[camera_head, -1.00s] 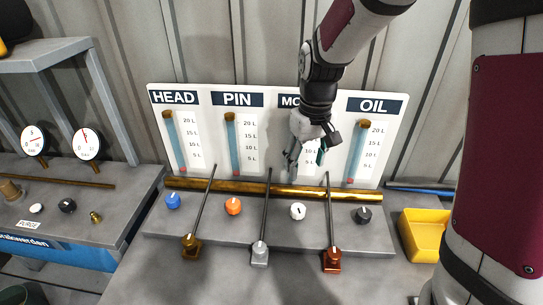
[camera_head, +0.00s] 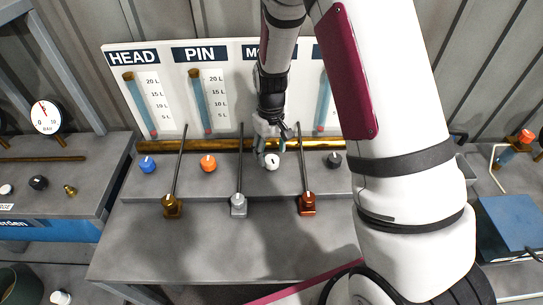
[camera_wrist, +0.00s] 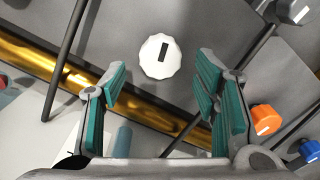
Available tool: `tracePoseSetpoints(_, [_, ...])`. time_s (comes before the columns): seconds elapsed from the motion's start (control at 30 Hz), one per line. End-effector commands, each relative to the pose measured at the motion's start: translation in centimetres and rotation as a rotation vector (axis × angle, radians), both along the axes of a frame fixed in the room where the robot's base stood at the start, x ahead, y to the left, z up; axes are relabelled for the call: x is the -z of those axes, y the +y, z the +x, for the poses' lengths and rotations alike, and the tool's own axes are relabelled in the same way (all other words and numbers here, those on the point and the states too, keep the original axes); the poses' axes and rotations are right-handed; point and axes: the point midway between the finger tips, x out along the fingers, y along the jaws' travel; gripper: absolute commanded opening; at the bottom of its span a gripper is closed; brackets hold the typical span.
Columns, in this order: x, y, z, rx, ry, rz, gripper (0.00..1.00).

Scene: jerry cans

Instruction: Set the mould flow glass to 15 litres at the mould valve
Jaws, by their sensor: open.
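The mould valve, a white knob (camera_head: 271,161) with a dark mark, sits on the grey bench under the partly covered "MO…" label (camera_head: 256,54). It also shows in the wrist view (camera_wrist: 160,57), ahead of and between the fingers. My gripper (camera_head: 268,148) is open over the knob, its teal-padded fingers (camera_wrist: 160,73) apart on either side and holding nothing. I cannot tell whether they touch it. The mould flow glass is hidden behind my arm in the head view. A pale blue tube (camera_wrist: 123,140) shows between the fingers in the wrist view; its level cannot be read.
Blue (camera_head: 147,165), orange (camera_head: 208,163) and dark (camera_head: 333,160) knobs stand in the same row. Thin rods rise from brass (camera_head: 172,206), silver (camera_head: 238,204) and copper-red (camera_head: 307,204) bases in front. A brass pipe (camera_head: 220,146) runs behind the knobs.

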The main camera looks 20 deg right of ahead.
Motion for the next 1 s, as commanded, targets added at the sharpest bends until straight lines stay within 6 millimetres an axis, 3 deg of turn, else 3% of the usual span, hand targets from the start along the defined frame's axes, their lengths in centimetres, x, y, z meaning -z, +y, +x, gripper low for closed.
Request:
tracePoseSetpoints(0.2, [2.3, 0.0, -0.1, -0.001, 0.002, 0.0, 0.55])
tracePoseSetpoints(0.6, [2.9, 0.0, 0.0, -0.001, 0.0, 0.0, 0.55])
tracePoseSetpoints(0.8, [2.9, 0.0, 0.0, -0.001, 0.0, 0.0, 0.1])
tracePoseSetpoints(1.0, [2.9, 0.0, 0.0, 0.024, 0.0, 0.0, 0.07])
